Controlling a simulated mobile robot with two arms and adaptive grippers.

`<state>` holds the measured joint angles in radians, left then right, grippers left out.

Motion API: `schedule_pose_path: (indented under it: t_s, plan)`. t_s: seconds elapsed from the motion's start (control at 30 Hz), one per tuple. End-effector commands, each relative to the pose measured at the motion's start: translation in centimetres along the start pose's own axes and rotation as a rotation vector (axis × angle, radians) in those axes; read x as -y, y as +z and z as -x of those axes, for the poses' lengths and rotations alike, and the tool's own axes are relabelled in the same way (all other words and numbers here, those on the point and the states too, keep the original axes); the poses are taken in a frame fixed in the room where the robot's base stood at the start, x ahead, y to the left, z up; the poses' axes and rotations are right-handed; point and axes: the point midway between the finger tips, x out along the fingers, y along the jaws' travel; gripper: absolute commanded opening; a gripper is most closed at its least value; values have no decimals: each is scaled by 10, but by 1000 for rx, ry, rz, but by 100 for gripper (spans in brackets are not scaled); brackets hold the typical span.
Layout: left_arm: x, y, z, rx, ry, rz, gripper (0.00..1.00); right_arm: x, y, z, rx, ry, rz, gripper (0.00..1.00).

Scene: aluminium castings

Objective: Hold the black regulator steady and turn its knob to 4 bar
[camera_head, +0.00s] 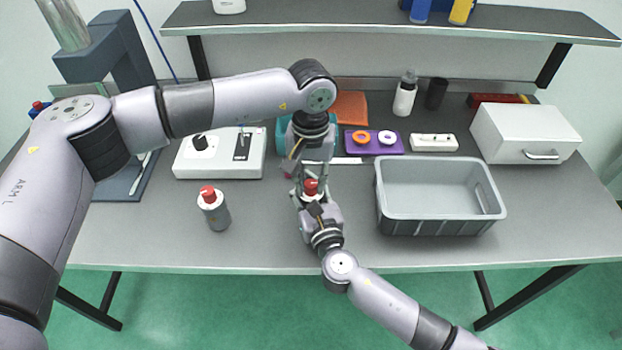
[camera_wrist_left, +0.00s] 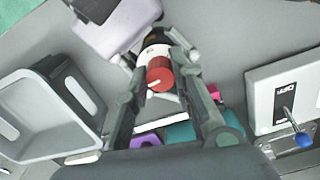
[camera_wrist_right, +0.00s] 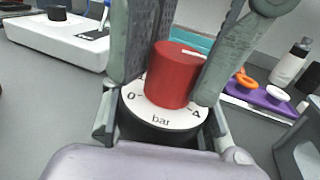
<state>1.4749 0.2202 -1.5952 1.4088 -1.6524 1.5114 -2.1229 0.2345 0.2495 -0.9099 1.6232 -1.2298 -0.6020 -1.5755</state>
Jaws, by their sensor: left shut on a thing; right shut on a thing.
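The black regulator (camera_wrist_right: 160,132) stands upright with a white dial (camera_wrist_right: 160,116) marked 0, 4 and bar, and a red knob (camera_wrist_right: 175,75) on top. My right gripper (camera_head: 313,203) is shut on its black body from the front. My left gripper (camera_head: 311,178) reaches down from above, its fingers on either side of the red knob, which also shows in the left wrist view (camera_wrist_left: 159,74). The knob's white line points to the right in the right wrist view; its exact reading is unclear. Fingers hide part of the dial.
A similar grey cylinder with a red knob (camera_head: 214,217) stands left. A grey crate (camera_head: 440,226) is right. Behind are a white device (camera_head: 190,172), a purple tray (camera_head: 371,150), a white bottle (camera_head: 403,101) and a white box (camera_head: 525,125). The front table strip is clear.

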Motion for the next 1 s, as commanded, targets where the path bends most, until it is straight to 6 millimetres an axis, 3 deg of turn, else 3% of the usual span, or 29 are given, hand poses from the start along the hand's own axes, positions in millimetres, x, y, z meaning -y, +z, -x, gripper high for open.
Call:
schedule_pose_path:
  t_s: [0.5,1.0]
  plan:
    - [4,-5,2,-12,-6,-375,0,-2,-2,2,-3,4,0,0]
    - [4,-5,2,-12,-6,-477,0,-3,-2,2,-3,5,-1,0]
